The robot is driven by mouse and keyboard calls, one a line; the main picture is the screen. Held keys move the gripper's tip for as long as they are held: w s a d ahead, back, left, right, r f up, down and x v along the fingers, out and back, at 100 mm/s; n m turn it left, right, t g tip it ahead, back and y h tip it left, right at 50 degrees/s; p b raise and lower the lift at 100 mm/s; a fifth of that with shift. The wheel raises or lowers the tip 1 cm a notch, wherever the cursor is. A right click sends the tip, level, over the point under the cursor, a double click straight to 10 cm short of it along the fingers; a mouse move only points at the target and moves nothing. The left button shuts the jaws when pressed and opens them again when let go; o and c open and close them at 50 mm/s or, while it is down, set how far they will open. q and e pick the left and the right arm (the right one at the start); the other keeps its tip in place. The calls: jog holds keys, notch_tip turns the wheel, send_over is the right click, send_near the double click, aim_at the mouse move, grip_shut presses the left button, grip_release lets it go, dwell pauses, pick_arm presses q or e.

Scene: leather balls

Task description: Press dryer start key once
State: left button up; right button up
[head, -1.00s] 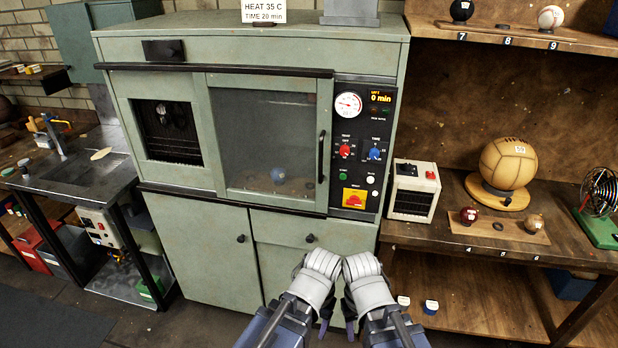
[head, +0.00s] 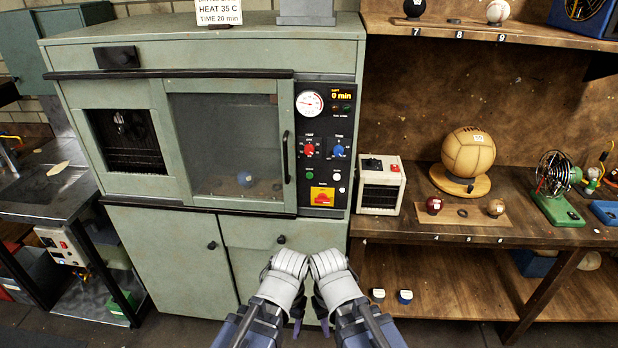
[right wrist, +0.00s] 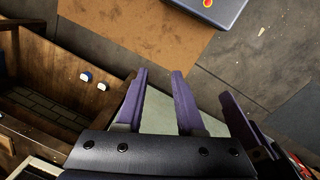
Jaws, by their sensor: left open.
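The green dryer (head: 70,120) stands at the left in the head view, its windowed door shut with a ball (head: 245,179) behind the glass. Its black control panel (head: 326,118) has a gauge, a display reading 0 min, a red knob and a blue knob. Below these are a green key (head: 309,174) and a white key (head: 338,175); their labels are too small to read. My left gripper (head: 297,328) and right gripper (head: 324,327) hang side by side, low in front of the cabinet, away from the panel. Both are open and empty; the right's fingers (right wrist: 158,100) show apart.
A red-and-yellow switch (head: 322,197) sits under the keys. A small heater-like box (head: 381,185) stands right of the dryer on the wooden shelf (head: 400,225), with a tan ball (head: 468,153) on a stand. A metal bench (head: 50,190) is at the left.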

grip_shut()
dwell(1.4)
